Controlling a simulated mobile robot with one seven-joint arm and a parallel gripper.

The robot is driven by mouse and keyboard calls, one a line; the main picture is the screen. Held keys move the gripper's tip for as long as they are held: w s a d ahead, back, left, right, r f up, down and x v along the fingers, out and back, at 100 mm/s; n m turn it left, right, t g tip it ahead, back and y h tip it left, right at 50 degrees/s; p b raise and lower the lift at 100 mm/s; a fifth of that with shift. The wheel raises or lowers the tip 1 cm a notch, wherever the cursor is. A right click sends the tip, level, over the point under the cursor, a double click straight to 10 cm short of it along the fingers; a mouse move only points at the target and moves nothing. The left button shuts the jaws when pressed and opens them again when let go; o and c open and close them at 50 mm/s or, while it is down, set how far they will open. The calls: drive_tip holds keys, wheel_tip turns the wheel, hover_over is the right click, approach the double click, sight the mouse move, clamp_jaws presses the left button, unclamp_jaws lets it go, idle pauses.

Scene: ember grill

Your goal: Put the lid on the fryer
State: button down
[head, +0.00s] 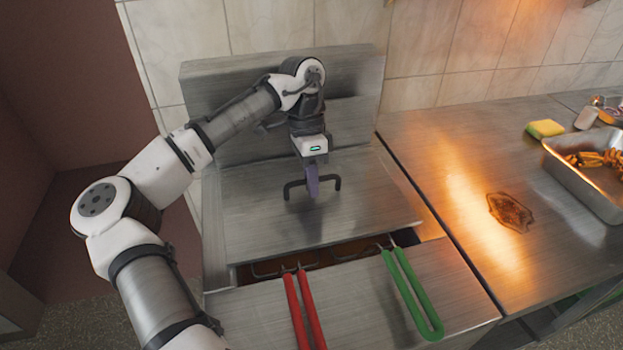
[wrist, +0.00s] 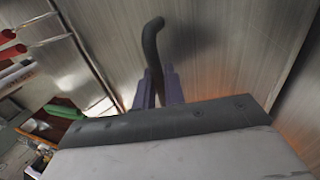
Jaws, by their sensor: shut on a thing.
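The lid (head: 260,222) is a flat brushed-metal plate with a dark bar handle (head: 336,184). It lies over most of the fryer (head: 360,295), and a strip of the dark oil opening (head: 330,253) shows along its front edge. My gripper (head: 312,188) has purple fingers and is shut on the handle at its middle. In the wrist view the handle (wrist: 152,42) passes between the fingers, with the lid's metal (wrist: 230,50) beyond. I cannot tell whether the lid rests flat or is slightly raised.
A red basket handle (head: 304,310) and a green one (head: 413,290) stick out forward from the opening. On the right counter are a dark stain (head: 510,212), a sponge (head: 546,128) and a metal tray (head: 590,188) of fries. The fryer's metal back rises behind the lid.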

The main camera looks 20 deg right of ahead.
drive_tip(key=shift+f, duration=0.3)
drive_tip(key=c, duration=1.4)
unclamp_jaws()
